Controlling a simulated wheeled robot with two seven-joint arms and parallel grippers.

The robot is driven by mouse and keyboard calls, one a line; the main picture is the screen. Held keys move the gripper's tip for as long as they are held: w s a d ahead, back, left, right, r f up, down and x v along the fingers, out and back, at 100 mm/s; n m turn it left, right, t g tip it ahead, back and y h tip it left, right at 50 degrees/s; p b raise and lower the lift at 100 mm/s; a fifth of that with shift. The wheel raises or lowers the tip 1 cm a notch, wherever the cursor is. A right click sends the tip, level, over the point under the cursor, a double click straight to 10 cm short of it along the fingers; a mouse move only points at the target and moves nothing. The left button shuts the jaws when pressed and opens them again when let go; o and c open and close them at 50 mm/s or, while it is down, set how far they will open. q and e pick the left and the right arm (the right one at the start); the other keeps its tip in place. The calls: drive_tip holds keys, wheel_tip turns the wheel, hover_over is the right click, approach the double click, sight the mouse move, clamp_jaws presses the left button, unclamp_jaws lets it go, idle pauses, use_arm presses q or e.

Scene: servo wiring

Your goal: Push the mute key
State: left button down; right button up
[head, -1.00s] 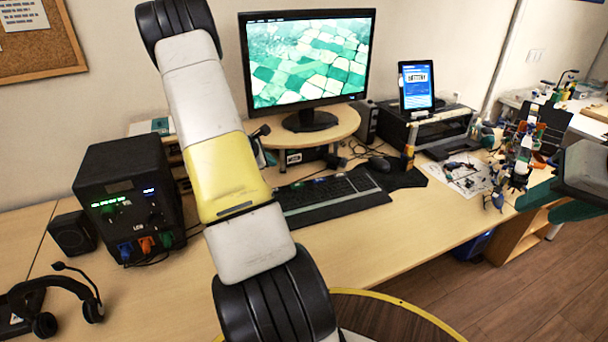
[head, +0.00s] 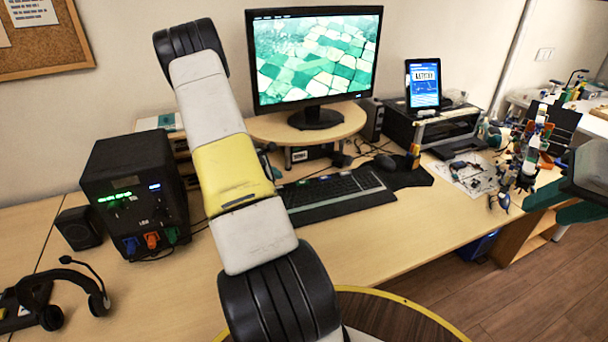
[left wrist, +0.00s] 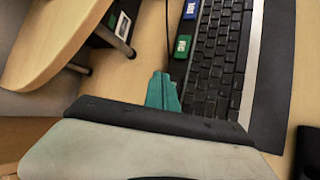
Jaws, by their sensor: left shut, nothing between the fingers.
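The keyboard (head: 345,190) lies on the desk, its left end partly behind my left arm. In the left wrist view the keyboard (left wrist: 215,65) has a green key (left wrist: 182,46) and a blue key (left wrist: 191,9) at its edge. Their labels are too small to read, so I cannot tell which is mute. My left gripper (left wrist: 162,78) has its teal fingers shut and empty, close to the keyboard's edge near the green key; contact cannot be told. In the head view it is mostly hidden behind the arm. My right gripper (head: 562,203) shows at the right edge, its teal fingers apart.
A monitor (head: 315,60) stands on a round-edged wooden riser (head: 262,128) behind the keyboard. A black box (head: 135,180) with lit displays and a headset (head: 70,290) are at left. A mouse (head: 385,162) lies right of the keyboard. The desk front is clear.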

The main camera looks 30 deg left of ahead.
use_arm(q)
drive_tip(key=shift+f, duration=1.15)
drive_tip(key=shift+f, duration=0.15)
idle(1.1)
drive_tip(key=shift+f, duration=0.25)
drive_tip(key=shift+f, duration=0.35)
idle(0.6)
idle(0.3)
drive_tip(key=shift+r, duration=0.75)
drive_tip(key=shift+r, duration=2.5)
